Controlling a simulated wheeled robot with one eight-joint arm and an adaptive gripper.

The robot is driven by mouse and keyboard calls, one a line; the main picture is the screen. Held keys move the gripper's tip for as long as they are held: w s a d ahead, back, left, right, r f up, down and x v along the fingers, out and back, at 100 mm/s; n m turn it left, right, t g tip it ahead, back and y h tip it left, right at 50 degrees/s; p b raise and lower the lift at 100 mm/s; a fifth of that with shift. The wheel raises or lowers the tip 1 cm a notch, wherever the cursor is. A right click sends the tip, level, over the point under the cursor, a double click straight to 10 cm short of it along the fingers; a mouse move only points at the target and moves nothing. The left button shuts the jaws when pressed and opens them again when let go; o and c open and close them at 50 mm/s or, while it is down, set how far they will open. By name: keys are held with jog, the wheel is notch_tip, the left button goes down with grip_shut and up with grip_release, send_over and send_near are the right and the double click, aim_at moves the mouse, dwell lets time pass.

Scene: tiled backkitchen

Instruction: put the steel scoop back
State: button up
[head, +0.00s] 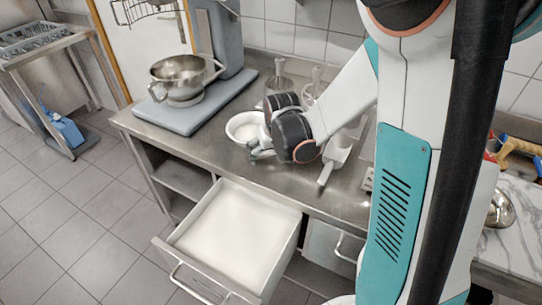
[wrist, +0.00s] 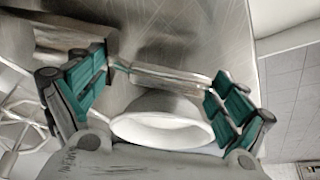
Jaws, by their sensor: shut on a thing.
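My gripper (head: 259,151) is low over the steel counter, in front of a white bowl (head: 241,122). In the wrist view, my gripper (wrist: 164,78) has its teal fingers wide apart, with a metallic piece, seemingly the steel scoop (wrist: 165,78), spanning between their tips. The scoop's full shape is hidden, and I cannot make it out in the head view. The white-rimmed bowl (wrist: 165,130) shows beyond my palm. A pale grey scoop-shaped utensil (head: 338,152) lies on the counter right of my gripper, its handle toward the front edge.
A mixer with a steel bowl (head: 178,76) stands at the left. Containers with upright handled tools (head: 278,83) stand at the back.

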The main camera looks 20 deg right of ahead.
jog(key=shift+f, duration=0.3)
jog(key=shift+f, duration=0.2)
jog(key=o, duration=1.4)
jog(key=shift+r, duration=0.1)
